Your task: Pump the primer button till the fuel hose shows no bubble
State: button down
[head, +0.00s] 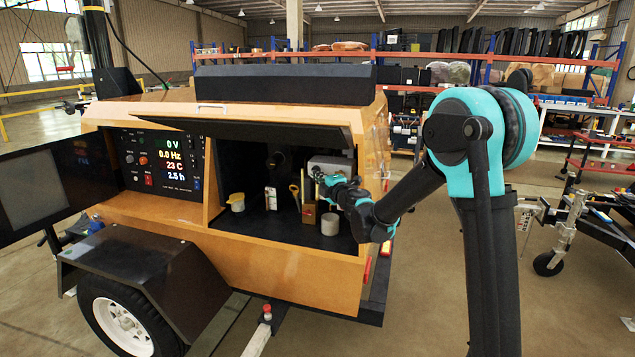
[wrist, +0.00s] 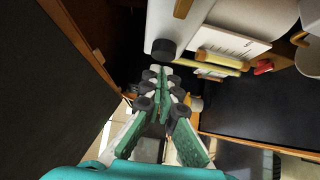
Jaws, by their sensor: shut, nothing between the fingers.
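My gripper (wrist: 160,74) is shut and empty, with its fingertips close together. In the wrist view its tips are right by a round black knob (wrist: 163,49) on the end of a pale grey body (wrist: 178,22); this looks like the primer button. I cannot tell whether the tips touch it. In the head view my gripper (head: 320,176) reaches into the open bay of the orange generator, in front of a grey unit (head: 328,163). A yellowish tube-like piece (wrist: 222,59) lies right of the knob; I cannot tell if it is the fuel hose or holds a bubble.
The bay's dark hatch (head: 250,134) is propped open above my forearm. A cream cup (head: 237,202), a white cup (head: 330,224) and a brownish block (head: 309,213) stand on the bay floor. The control panel (head: 160,160) is lit at left, beside its open door (head: 45,185).

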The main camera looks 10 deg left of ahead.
jog(key=shift+w+d, duration=0.1)
jog(key=shift+w, duration=0.55)
jog(key=shift+w+d, duration=0.1)
jog(key=shift+w, duration=0.8)
jog(key=s+a+v, duration=0.2)
jog(key=v, duration=1)
jog(key=shift+s, duration=0.3)
